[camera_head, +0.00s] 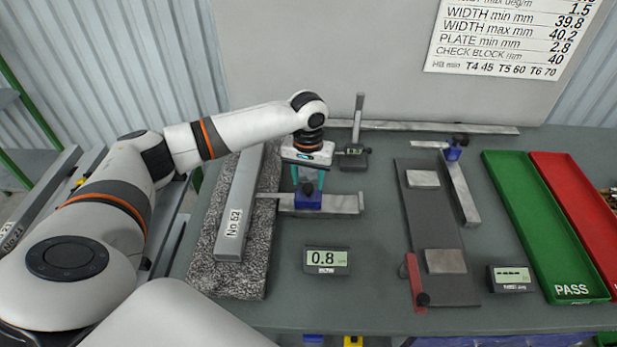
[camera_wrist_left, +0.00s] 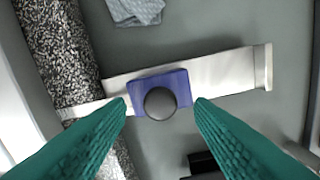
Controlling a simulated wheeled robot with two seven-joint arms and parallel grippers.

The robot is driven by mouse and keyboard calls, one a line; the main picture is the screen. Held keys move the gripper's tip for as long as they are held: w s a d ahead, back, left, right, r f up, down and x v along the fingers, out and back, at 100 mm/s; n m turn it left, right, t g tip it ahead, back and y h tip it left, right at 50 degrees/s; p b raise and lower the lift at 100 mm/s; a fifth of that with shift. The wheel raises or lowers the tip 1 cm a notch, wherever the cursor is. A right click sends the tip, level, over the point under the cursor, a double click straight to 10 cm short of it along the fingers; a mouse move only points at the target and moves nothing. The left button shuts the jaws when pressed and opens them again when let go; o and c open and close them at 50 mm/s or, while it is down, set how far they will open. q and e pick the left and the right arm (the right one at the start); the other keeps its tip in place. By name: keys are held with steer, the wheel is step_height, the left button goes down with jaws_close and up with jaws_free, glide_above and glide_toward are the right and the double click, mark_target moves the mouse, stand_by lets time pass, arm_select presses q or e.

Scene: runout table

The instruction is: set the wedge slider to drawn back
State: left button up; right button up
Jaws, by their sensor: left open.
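A blue slider block with a round dark knob (camera_head: 308,197) sits on a flat pale metal bar (camera_head: 343,204). The bar lies crosswise, its left end reaching the speckled granite slab beside the bar marked No 52. In the left wrist view the knob (camera_wrist_left: 160,103) and blue block (camera_wrist_left: 148,80) lie near the middle of the metal bar (camera_wrist_left: 228,75). My left gripper (camera_head: 308,181) points down over the block. Its teal fingers are open, one on each side of the knob, with visible gaps and no grip. My right gripper is not in view.
The bar marked No 52 (camera_head: 240,200) lies on the granite slab (camera_head: 215,271). A display reading 0.8 (camera_head: 327,260) stands in front. A gauge stand (camera_head: 355,157) is close behind my gripper. A dark plate (camera_head: 435,220), green tray (camera_head: 545,225) and red tray (camera_head: 590,195) are at right.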

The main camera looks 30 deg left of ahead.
arm_select(q)
steer(key=shift+f, duration=0.45)
steer(key=shift+s+f, duration=0.1)
steer(key=shift+f, duration=0.2)
steer(key=shift+c, duration=0.5)
jaws_close()
steer(key=shift+w+d, duration=0.2)
steer(key=shift+d, duration=0.1)
steer(key=w+d, duration=0.1)
steer(key=d, duration=0.1)
steer(key=w+d+p, duration=0.1)
steer(key=w+d, duration=0.1)
steer(key=d, duration=0.1)
steer(key=w+d+p, duration=0.1)
steer(key=w+d, duration=0.1)
steer(key=shift+d, duration=0.4)
steer(key=shift+s, duration=0.1)
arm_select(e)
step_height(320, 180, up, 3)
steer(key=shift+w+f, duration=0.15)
